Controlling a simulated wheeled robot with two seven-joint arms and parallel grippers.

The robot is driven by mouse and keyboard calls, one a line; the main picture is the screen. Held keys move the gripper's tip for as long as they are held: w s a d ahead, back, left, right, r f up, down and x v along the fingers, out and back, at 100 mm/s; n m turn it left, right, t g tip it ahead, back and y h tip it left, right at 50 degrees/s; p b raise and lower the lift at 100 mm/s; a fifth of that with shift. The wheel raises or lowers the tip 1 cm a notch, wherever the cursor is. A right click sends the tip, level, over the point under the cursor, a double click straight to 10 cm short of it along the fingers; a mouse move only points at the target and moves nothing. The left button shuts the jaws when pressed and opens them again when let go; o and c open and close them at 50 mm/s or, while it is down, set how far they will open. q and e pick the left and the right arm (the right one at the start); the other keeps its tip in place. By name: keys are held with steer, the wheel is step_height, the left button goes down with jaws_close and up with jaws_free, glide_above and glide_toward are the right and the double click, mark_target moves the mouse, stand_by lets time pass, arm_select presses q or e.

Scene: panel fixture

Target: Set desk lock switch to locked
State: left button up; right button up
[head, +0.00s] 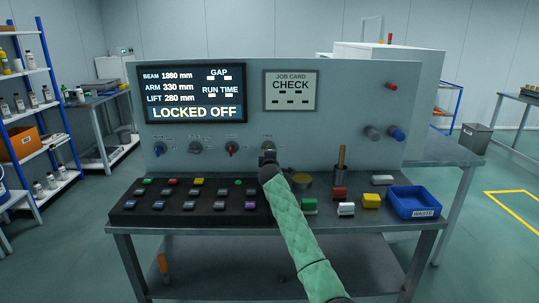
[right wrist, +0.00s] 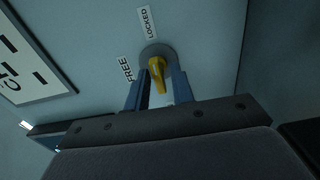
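The lock switch is a yellow lever (right wrist: 157,76) on a round grey base in the right wrist view. The labels FREE (right wrist: 126,69) and LOCKED (right wrist: 148,22) stand beside it on the panel. My right gripper (right wrist: 160,77) has one finger on each side of the lever; slim gaps show and a firm grip is not visible. Which label the lever points at is unclear. In the head view my right gripper (head: 267,157) is at the panel, just below a round grey fitting (head: 268,146), and hides what is behind it. My left gripper is not in view.
The panel screen (head: 194,94) reads LOCKED OFF. Several knobs line the panel, including one with a red mark (head: 231,148). Below lie a black button board (head: 140,216), coloured blocks and a blue tray (head: 413,202). A brown upright post (head: 340,165) stands right of my gripper.

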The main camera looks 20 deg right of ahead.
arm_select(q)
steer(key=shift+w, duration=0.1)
arm_select(e)
steer(key=shift+o, duration=0.4)
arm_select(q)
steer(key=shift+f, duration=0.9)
arm_select(e)
steer(key=v, duration=0.7)
steer(key=shift+s, duration=0.4)
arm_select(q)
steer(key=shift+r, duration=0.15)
arm_select(e)
steer(key=shift+a+r, duration=0.1)
